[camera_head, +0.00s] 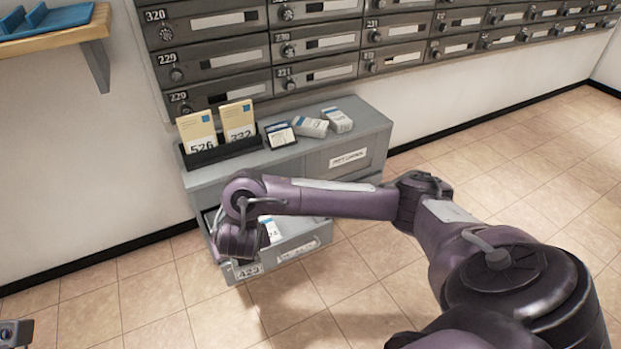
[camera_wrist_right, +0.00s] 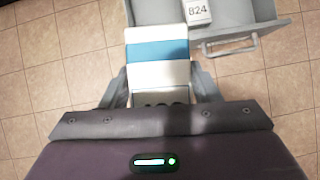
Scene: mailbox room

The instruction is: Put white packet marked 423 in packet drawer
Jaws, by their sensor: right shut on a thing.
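My right gripper (camera_wrist_right: 160,84) is shut on a white packet with a blue band (camera_wrist_right: 158,64), its fingers on both sides of it. In the wrist view, the packet's far end overlaps the left part of the drawer (camera_wrist_right: 262,30). A white packet marked 824 (camera_wrist_right: 197,12) lies inside the drawer. My wrist hides much of the held packet in the head view.
A grey cabinet (camera_head: 362,130) stands above the drawer, with a black holder of envelopes (camera_head: 215,152) and several small boxes (camera_head: 311,126) on top. Mailboxes (camera_head: 320,40) line the wall. A shelf (camera_head: 60,38) is at upper left. The tiled floor in front is clear.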

